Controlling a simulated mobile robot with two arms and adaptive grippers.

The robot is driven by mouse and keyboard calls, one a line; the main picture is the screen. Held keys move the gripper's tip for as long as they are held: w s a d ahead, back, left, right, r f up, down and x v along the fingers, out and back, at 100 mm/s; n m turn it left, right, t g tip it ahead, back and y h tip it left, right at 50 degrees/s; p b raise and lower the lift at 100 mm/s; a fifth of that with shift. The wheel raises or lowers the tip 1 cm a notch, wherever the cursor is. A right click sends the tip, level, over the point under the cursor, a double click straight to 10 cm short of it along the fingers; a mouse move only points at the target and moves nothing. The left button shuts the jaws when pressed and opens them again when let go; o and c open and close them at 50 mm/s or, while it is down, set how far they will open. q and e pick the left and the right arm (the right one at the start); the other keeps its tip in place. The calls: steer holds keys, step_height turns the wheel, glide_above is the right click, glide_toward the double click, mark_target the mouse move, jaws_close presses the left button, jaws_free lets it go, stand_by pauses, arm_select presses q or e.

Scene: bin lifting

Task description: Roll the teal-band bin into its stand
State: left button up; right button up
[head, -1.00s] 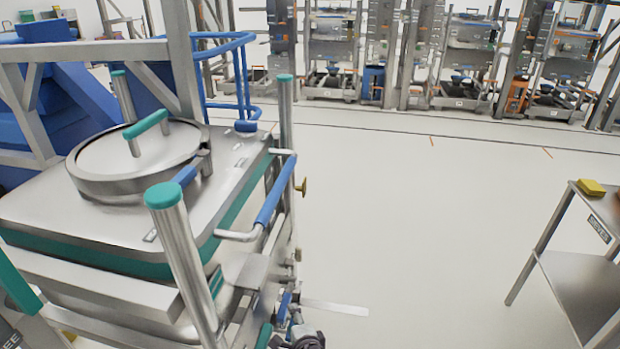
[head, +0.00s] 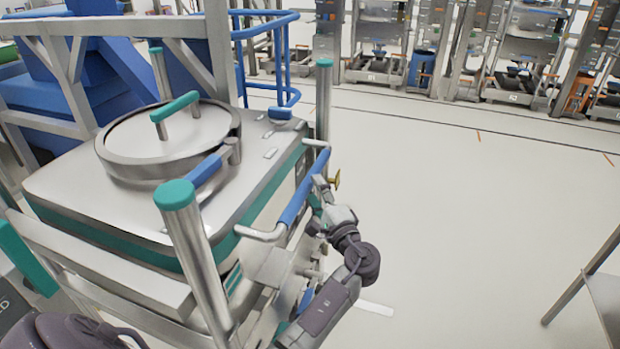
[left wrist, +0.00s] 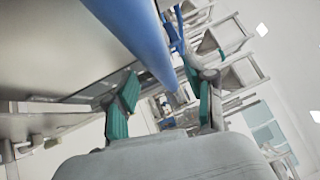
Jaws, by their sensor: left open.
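The teal-band bin (head: 110,248) is a steel box with a round lid (head: 165,145) and a teal lid handle. It stands upright at the left of the head view, between steel posts with teal caps (head: 174,194). A blue push handle (head: 303,190) runs along its right side. My left gripper (head: 322,190) is beside this handle, partly hidden. In the left wrist view its teal-padded fingers (left wrist: 163,98) are apart, with the blue bar (left wrist: 145,40) running toward the gap between them. Whether they touch it is unclear. My right gripper is not in view. I cannot tell which frame is the bin's stand.
A grey steel frame (head: 70,95) and blue machinery (head: 60,110) stand behind the bin at left. A blue guard rail (head: 265,15) is behind it. A steel table (head: 604,300) is at the right edge. Open floor (head: 450,200) lies between; racks line the back.

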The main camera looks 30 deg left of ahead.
mark_target(309, 182)
arm_select(q)
steer(key=shift+x, duration=2)
jaws_close()
steer(key=shift+f, duration=0.1)
